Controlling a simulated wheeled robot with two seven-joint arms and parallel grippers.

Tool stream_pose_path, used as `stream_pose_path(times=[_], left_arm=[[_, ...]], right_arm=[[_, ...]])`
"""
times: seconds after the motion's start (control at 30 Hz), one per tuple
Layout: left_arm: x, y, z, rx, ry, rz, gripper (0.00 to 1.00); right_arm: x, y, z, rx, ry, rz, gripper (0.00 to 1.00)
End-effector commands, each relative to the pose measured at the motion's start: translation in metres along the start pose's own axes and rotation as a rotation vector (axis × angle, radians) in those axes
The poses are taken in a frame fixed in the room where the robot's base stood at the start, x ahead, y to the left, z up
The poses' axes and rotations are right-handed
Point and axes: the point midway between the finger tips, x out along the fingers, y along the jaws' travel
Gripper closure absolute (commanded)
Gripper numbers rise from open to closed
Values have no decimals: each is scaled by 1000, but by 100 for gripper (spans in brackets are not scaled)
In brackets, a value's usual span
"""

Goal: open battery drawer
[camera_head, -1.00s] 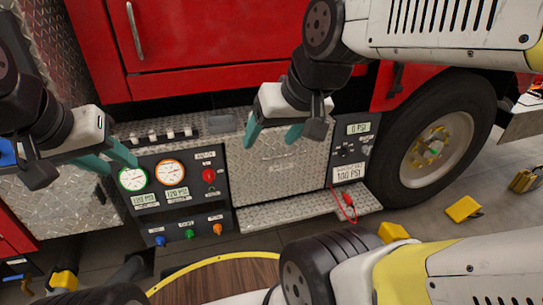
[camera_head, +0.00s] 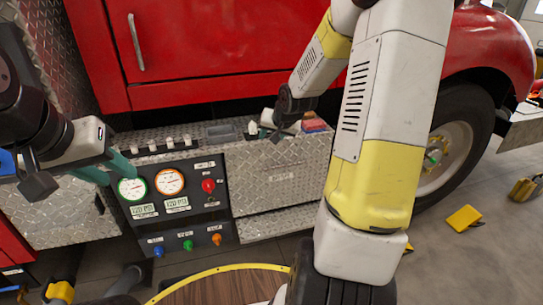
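The diamond-plate drawer front (camera_head: 280,185), with a small label, sits in the middle of the truck bumper and looks closed. My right gripper (camera_head: 272,130) is above and behind its top edge, over the bumper top. Its fingers are small and partly hidden there, so I cannot tell if they are open or touching anything. My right forearm hides the panel right of the drawer.
A red truck door (camera_head: 200,45) rises behind the bumper. A plate step (camera_head: 270,223) juts out below the drawer. A front wheel (camera_head: 455,150) stands to the right. Yellow blocks (camera_head: 464,218) lie on the floor. A round wooden top (camera_head: 225,290) is at the front.

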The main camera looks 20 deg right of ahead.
Motion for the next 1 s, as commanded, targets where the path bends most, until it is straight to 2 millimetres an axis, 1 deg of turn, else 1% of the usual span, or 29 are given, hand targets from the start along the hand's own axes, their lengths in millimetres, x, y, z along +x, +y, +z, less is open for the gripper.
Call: stream_pose_path(times=[0.03, 0.1, 0.17, 0.2, 0.3, 0.4, 0.5, 0.63, 0.7, 0.8, 0.9, 1.0], left_arm=[[0, 0, 0, 0, 0, 0, 64], [0, 0, 0, 0, 0, 0, 64], [0, 0, 0, 0, 0, 0, 64], [0, 0, 0, 0, 0, 0, 64], [0, 0, 0, 0, 0, 0, 64], [0, 0, 0, 0, 0, 0, 64], [0, 0, 0, 0, 0, 0, 64], [0, 0, 0, 0, 0, 0, 64], [0, 0, 0, 0, 0, 0, 64], [0, 0, 0, 0, 0, 0, 64], [0, 0, 0, 0, 0, 0, 64], [0, 0, 0, 0, 0, 0, 64]], right_arm=[[27, 11, 2, 52, 1, -21, 62], [58, 22, 1, 123, 20, -61, 62], [84, 31, 2, 190, 40, -100, 62], [101, 38, 3, 239, 54, -126, 62], [138, 56, 7, 373, 96, -196, 62], [170, 75, 12, 521, 150, -270, 62], [196, 98, 16, 682, 216, -345, 62], [218, 128, 22, 880, 312, -432, 62], [225, 142, 25, 966, 360, -470, 62], [230, 157, 28, 1056, 415, -507, 62], [232, 166, 28, 1100, 447, -528, 62], [236, 167, 26, 1115, 457, -536, 62]])
